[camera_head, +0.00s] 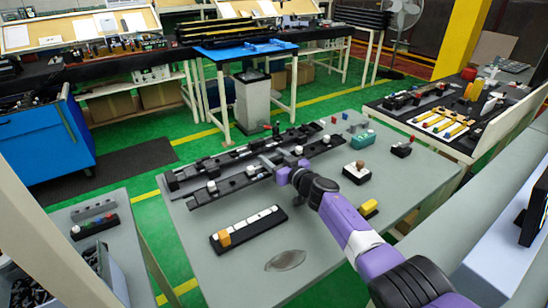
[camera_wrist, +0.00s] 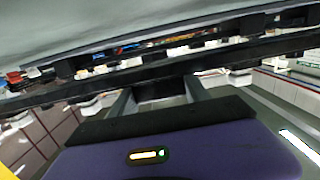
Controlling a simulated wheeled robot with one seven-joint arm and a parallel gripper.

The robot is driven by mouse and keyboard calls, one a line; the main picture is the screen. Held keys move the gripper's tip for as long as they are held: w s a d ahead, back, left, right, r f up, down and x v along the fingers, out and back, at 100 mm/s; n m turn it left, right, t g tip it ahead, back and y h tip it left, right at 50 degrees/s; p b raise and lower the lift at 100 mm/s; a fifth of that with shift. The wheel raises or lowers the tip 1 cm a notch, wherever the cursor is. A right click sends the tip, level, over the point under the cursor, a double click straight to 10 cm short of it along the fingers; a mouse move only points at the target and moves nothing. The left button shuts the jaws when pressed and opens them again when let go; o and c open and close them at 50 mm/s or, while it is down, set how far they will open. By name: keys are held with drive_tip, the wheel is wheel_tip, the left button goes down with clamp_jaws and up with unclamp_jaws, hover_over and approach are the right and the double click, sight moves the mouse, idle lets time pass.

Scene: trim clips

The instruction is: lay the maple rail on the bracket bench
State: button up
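Two long black rails lie side by side on a grey table (camera_head: 330,235): a back rail (camera_head: 225,160) and a front rail (camera_head: 232,183), with white knobs along them. Neither looks maple-coloured, and I cannot tell which one is the maple rail. My gripper (camera_head: 268,161) is low over the front rail near its middle. In the wrist view its two fingers (camera_wrist: 160,100) stand apart on either side of a dark block (camera_wrist: 160,88) at the long bar (camera_wrist: 230,57). Whether they press on it is unclear. I cannot single out the bracket bench by a label.
On the grey table are a black strip with white segments (camera_head: 255,226), an oval grey plate (camera_head: 286,260), a teal part (camera_head: 362,139), a yellow block (camera_head: 369,207) and small black-based parts. A side table (camera_head: 470,140) stands right, a blue cabinet (camera_head: 45,145) left.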

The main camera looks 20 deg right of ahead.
drive_tip(key=o, duration=0.5)
drive_tip(key=shift+g, duration=0.3)
drive_tip(key=f, duration=0.2)
drive_tip(key=s+f, duration=0.1)
drive_tip(key=f, duration=0.1)
drive_tip(key=shift+s+a+f, duration=0.15)
drive_tip(key=shift+s+f, duration=0.05)
drive_tip(key=shift+f, duration=0.2)
drive_tip(key=r+p, duration=0.4)
drive_tip(key=r, duration=0.4)
drive_tip(key=w+r+p, duration=0.1)
drive_tip(key=r+p, duration=0.3)
drive_tip(key=r, duration=0.4)
drive_tip(key=r+p, duration=0.4)
drive_tip(key=r, duration=0.4)
drive_tip(key=shift+w+r, duration=0.25)
drive_tip(key=shift+r, duration=0.15)
drive_tip(key=shift+s, duration=0.1)
